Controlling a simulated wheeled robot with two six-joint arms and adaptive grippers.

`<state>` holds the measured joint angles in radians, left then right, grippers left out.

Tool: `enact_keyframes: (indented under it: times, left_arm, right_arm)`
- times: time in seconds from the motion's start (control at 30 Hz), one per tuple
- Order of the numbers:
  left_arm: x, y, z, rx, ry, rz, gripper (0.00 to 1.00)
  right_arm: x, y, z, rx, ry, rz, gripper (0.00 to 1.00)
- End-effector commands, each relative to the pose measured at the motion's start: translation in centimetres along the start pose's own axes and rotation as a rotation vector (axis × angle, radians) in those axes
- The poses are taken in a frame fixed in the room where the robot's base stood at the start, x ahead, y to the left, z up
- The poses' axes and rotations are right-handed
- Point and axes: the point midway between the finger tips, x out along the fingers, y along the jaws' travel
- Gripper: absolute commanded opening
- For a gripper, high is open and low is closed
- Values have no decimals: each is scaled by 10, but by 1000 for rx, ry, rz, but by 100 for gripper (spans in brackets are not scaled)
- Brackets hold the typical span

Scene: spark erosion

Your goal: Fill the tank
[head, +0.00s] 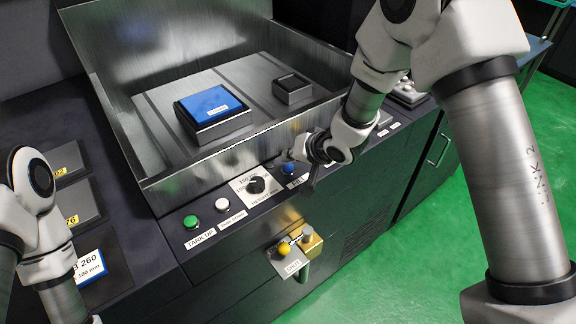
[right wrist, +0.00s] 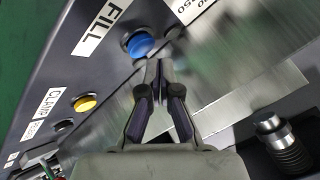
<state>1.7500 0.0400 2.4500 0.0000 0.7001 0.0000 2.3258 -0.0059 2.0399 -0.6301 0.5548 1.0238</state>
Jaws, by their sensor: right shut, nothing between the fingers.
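The tank (head: 110,105) is an open metal basin with shiny walls, and no liquid shows in it. The blue button (head: 288,169) is on the dark front panel below the tank's rim. In the right wrist view the blue button (right wrist: 140,45) sits beside a label reading FILL (right wrist: 97,28). My right gripper (head: 290,157) is shut and empty at the panel, close to the blue button. Its closed fingertips (right wrist: 156,66) are just below the button in the wrist view; I cannot tell whether they touch it. My left gripper is out of view; only my left arm shows.
A blue-topped block (head: 213,103) and a small dark block (head: 291,88) stand in the tank. A green button (head: 190,221), a white button (head: 222,204) and a dial (head: 256,185) line the panel. A yellow-knobbed valve (head: 284,248) juts out below. A yellow button (right wrist: 85,103) is nearby.

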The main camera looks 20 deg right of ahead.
Motion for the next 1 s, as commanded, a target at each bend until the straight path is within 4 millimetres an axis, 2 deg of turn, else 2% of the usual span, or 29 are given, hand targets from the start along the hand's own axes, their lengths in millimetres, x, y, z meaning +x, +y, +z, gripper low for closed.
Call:
enact_keyframes:
  times: [1.0]
  left_arm:
    - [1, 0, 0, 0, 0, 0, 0]
  right_arm:
    - [8, 6, 6, 0, 0, 0, 0]
